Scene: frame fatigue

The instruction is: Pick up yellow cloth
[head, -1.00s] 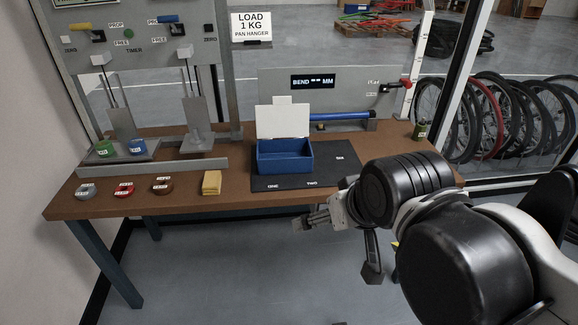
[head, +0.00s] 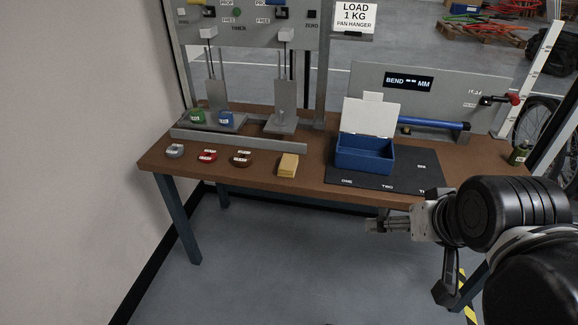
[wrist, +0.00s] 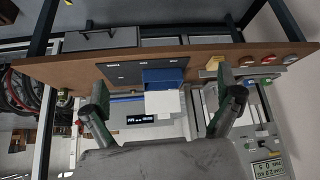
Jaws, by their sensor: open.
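The yellow cloth (head: 288,165) lies folded near the front edge of the brown workbench (head: 310,180), right of the brown disc and left of the black mat. It also shows in the wrist view (wrist: 214,63), partly behind a finger. My gripper (head: 376,225) is in front of the bench's front edge, to the right of and apart from the cloth. In the wrist view its two fingers (wrist: 166,100) are spread wide with nothing held between them.
A blue box (head: 364,157) with a raised white lid stands on the black mat (head: 420,180). Grey (head: 174,151), red (head: 207,156) and brown (head: 241,159) discs lie left of the cloth. A grey rail (head: 225,141) runs behind them. The floor before the bench is clear.

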